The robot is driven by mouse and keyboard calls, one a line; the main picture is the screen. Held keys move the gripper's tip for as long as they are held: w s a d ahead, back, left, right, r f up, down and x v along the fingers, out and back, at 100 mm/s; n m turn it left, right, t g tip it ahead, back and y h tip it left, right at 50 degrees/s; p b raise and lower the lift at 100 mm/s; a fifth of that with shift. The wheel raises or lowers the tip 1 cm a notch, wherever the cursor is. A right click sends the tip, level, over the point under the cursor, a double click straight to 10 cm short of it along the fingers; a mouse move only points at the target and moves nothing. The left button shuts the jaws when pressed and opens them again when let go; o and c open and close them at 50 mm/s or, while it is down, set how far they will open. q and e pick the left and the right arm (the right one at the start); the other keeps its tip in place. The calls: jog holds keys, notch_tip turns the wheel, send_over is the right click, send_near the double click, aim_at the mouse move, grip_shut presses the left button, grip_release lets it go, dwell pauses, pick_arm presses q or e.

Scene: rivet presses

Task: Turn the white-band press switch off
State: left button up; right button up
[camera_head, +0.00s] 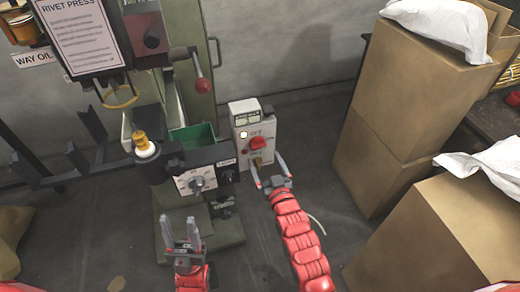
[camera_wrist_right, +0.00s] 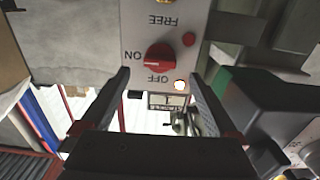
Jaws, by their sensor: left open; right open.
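The switch is a red rotary knob (camera_head: 258,143) on a pale control box (camera_head: 241,117) right of the green press (camera_head: 202,75). In the right wrist view the knob (camera_wrist_right: 158,57) sits between upside-down ON and OFF labels; its pale mark seems to point towards ON. A small lamp (camera_wrist_right: 181,86) glows near OFF. My right gripper (camera_head: 267,170) is open just below and in front of the knob; its fingertips (camera_wrist_right: 158,73) straddle the knob's line without visibly gripping it. My left gripper (camera_head: 181,232) is open and empty, low before the press. A white ring (camera_head: 146,150) shows on the press's left side.
A dial box (camera_head: 196,181) juts out left of my right gripper. A red-balled lever (camera_head: 202,85) hangs above it. Cardboard boxes (camera_head: 400,110) stand at the right, with white bags (camera_head: 440,25) on top. Floor is clear between the control box and the cardboard boxes.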

aim_at(259, 149)
jog(key=shift+x, duration=2.8)
jog(key=shift+c, duration=0.3)
jog(key=c, duration=1.3)
